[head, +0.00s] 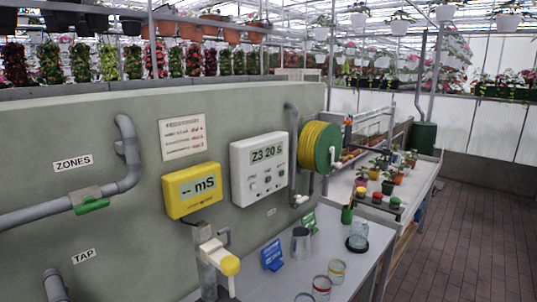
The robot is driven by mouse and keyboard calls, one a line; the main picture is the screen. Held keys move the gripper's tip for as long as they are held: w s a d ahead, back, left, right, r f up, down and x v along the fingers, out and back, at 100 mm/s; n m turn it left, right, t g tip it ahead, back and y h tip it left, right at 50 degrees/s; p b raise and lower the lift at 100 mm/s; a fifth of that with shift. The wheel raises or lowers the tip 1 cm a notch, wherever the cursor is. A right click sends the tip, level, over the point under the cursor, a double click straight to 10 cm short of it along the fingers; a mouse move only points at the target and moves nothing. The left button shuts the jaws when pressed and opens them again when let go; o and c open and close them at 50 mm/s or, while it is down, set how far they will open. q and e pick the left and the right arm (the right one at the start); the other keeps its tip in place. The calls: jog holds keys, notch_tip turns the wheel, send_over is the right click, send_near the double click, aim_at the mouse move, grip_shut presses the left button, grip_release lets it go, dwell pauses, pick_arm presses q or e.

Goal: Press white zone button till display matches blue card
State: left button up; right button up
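A white control box (260,168) is mounted on the grey-green wall. Its display (268,152) reads "Z3 20 s". Several small buttons or knobs sit on the box's face below the display, with labels too small to read. A blue card (271,255) stands tilted on the white table below the box, and its writing is too small to read. Neither of my grippers is in view.
A yellow meter (192,190) showing "-- mS" hangs left of the box; a green-and-yellow hose reel (321,147) is to the right. A yellow-ended tap (230,265) stands in front. The table holds a metal jug (300,243), several jars and a glass pitcher (358,236).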

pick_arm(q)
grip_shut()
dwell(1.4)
